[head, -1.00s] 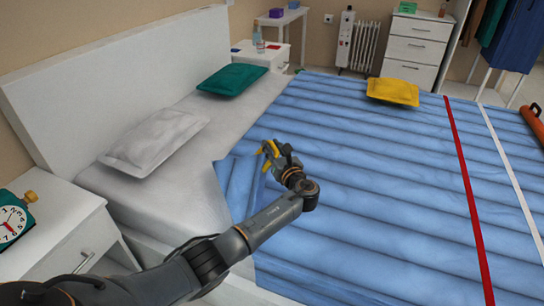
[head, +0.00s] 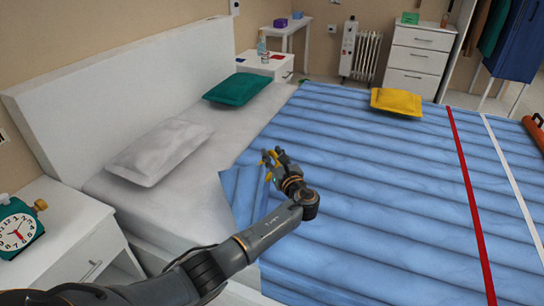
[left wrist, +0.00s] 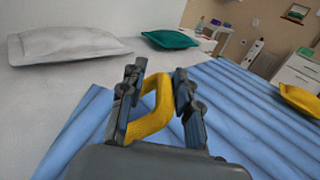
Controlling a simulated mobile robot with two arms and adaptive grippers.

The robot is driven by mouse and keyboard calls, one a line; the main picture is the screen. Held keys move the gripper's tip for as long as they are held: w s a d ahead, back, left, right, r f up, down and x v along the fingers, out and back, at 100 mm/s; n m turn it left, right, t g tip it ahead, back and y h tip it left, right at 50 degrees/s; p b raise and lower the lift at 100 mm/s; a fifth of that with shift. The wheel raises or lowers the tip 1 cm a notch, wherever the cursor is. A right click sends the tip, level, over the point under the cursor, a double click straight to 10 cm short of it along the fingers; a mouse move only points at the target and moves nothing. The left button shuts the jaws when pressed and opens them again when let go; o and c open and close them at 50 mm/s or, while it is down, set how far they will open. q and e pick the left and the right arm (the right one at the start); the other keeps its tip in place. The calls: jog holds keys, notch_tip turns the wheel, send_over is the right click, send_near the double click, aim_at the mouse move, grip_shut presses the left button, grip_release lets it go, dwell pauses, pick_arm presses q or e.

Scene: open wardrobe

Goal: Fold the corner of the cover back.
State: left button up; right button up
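The blue striped cover (head: 390,200) lies over most of the bed. Near the pillows, a flap at its left corner (head: 240,190) has stripes running at a different angle from the rest. My left gripper (head: 269,158) is just above the cover by this flap. In the left wrist view, its two fingers (left wrist: 159,70) stand apart with a bent yellow loop (left wrist: 152,112) between them. The loop fills most of the gap; whether both fingers press on it is unclear. The cover (left wrist: 85,130) lies beneath them. My right gripper is not in view.
A white pillow (head: 160,150) and a green pillow (head: 237,88) lie by the headboard (head: 120,85). A yellow cushion (head: 397,101) is on the cover. A nightstand with a clock (head: 17,228) stands at the left.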

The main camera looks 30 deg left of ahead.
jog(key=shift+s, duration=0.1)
pick_arm(q)
jog(key=shift+f, duration=0.1)
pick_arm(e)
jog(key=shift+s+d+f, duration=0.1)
pick_arm(q)
jog(key=shift+s, duration=0.1)
jog(key=shift+s+d+f, duration=0.1)
jog(key=v, duration=0.7)
jog(key=shift+s+d, duration=0.15)
jog(key=shift+d, duration=0.15)
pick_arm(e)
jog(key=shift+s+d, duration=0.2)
